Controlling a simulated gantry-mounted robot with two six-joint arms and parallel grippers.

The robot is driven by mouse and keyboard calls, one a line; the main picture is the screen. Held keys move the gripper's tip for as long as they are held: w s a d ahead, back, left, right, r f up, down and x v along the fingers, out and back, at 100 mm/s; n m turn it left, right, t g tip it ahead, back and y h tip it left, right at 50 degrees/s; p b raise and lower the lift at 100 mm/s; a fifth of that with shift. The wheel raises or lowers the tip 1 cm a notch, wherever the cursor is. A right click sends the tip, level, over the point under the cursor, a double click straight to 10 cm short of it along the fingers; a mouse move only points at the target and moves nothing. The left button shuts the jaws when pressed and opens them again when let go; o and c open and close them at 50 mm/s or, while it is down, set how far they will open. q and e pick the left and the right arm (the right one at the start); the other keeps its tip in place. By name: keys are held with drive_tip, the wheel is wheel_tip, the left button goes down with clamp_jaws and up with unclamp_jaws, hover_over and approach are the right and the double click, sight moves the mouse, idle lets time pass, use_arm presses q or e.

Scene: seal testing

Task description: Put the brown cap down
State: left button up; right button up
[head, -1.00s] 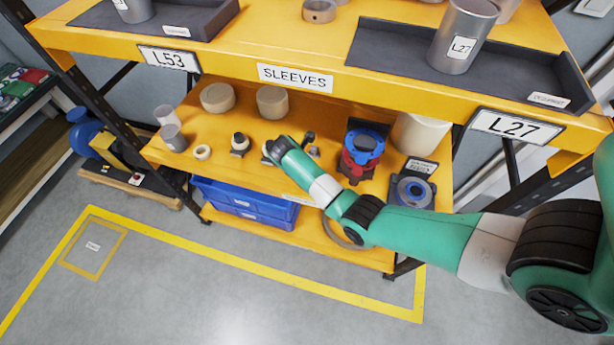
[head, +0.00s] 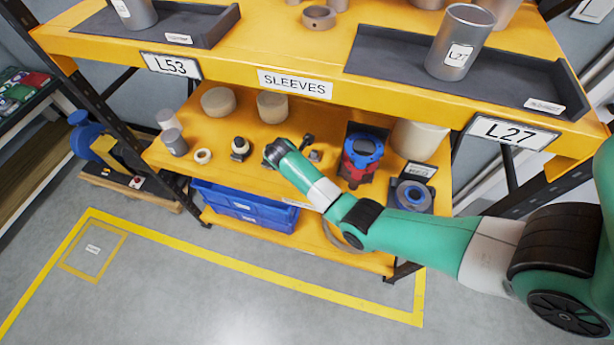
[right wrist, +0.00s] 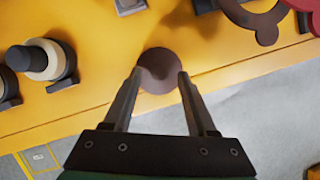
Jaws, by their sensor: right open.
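The brown cap (right wrist: 160,71), a round dark-brown disc, shows in the right wrist view over the yellow shelf (right wrist: 100,100), close to its front edge. My right gripper (right wrist: 160,74) is open, with one finger on each side of the cap. I cannot tell whether either finger touches it, or whether the cap lies flat on the shelf. In the head view my right arm reaches to the middle shelf, and its wrist hides the cap and the fingers. My left gripper is not in view.
A black piece with a pale ring (right wrist: 40,60) stands left of the fingers. A red and blue fixture (head: 361,157) stands right of my wrist. Pale round blocks (head: 272,107) sit behind.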

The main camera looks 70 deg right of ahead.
drive_tip(key=p+v, duration=0.3)
drive_tip(key=v, duration=0.7)
drive_tip(key=shift+r, duration=0.15)
drive_tip(key=shift+w+a, duration=0.1)
